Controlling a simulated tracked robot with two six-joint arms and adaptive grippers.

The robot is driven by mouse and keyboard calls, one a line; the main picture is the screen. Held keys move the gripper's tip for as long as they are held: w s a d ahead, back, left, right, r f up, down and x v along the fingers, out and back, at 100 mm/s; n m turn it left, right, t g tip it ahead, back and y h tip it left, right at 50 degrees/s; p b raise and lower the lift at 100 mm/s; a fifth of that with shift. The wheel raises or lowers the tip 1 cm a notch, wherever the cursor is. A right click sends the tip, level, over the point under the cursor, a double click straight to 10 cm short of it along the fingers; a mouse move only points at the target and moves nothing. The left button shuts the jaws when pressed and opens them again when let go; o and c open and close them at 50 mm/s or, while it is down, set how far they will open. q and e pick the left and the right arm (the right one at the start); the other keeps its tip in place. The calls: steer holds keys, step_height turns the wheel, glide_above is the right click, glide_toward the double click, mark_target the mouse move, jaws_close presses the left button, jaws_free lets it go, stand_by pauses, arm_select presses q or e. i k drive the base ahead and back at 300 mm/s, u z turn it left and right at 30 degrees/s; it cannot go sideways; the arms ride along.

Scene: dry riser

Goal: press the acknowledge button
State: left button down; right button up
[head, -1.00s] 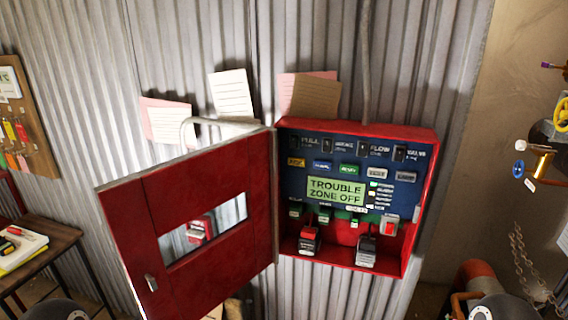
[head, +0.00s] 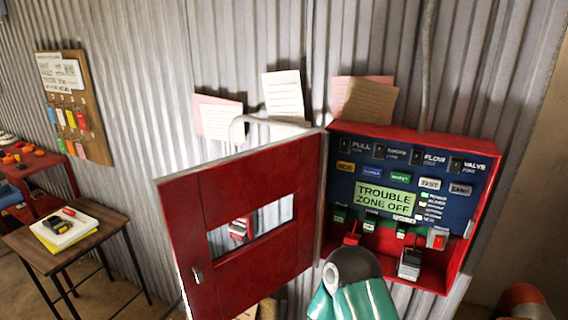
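The red alarm panel (head: 452,272) hangs on the corrugated wall with its red door (head: 184,232) swung open to the left. On its blue face is a row of buttons. The leftmost is a yellow button (head: 345,167), its small label looking like ACK. To its right are a blue button (head: 372,172), a green button (head: 400,177) and two pale ones. The display (head: 385,198) below reads TROUBLE ZONE OFF. A teal and grey part of my arm rises at the bottom centre, covering the panel's lower left corner. Neither gripper's fingers show.
Paper notes (head: 283,95) are fixed above the panel. A wooden table (head: 110,222) with a yellow pad stands at the left, below a key board (head: 75,105). The open door juts out left of the panel. The space before the buttons looks clear.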

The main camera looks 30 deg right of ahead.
mark_target(341, 164)
steer(key=u, duration=0.25)
steer(key=k, duration=0.6)
steer(key=z, duration=3.45)
steer(key=k, duration=0.1)
steer(key=u, duration=1.5)
steer(key=i, duration=0.5)
steer(key=z, duration=0.05)
